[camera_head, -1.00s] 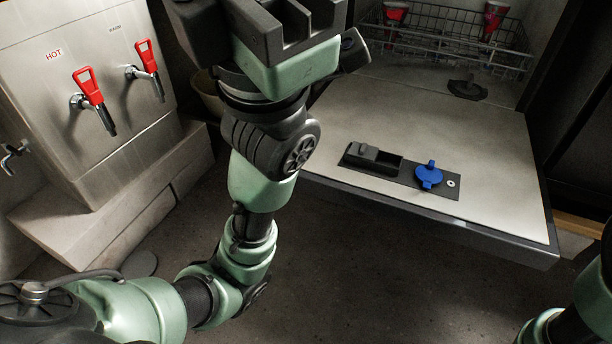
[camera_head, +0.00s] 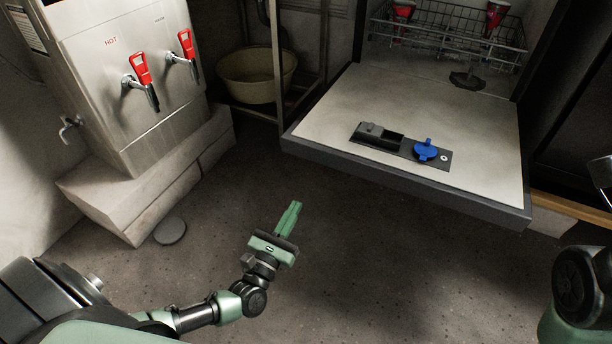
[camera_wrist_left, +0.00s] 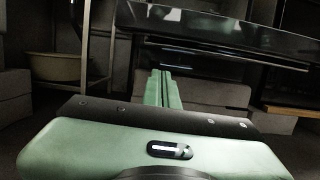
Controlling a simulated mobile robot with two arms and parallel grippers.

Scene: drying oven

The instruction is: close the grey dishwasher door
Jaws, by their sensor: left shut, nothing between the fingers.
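The dishwasher door (camera_head: 320,125) hangs open, folded down flat, with its pale inner face up. A dark detergent compartment and a blue cap (camera_head: 426,151) sit on that face. My left gripper (camera_head: 294,207) is shut and empty, low over the floor, in front of the door's near edge and apart from it. In the left wrist view the shut green fingers (camera_wrist_left: 163,82) point forward, and the door's dark edge (camera_wrist_left: 220,32) shows above them. Only part of my right arm shows at the right edge; its gripper is not clearly seen.
A dish rack (camera_head: 450,38) with red cups stands inside the dishwasher. A steel hot-water dispenser (camera_head: 120,70) with red taps stands on pale blocks at left. A beige basin (camera_head: 257,78) sits behind. The floor (camera_head: 330,260) before the door is clear.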

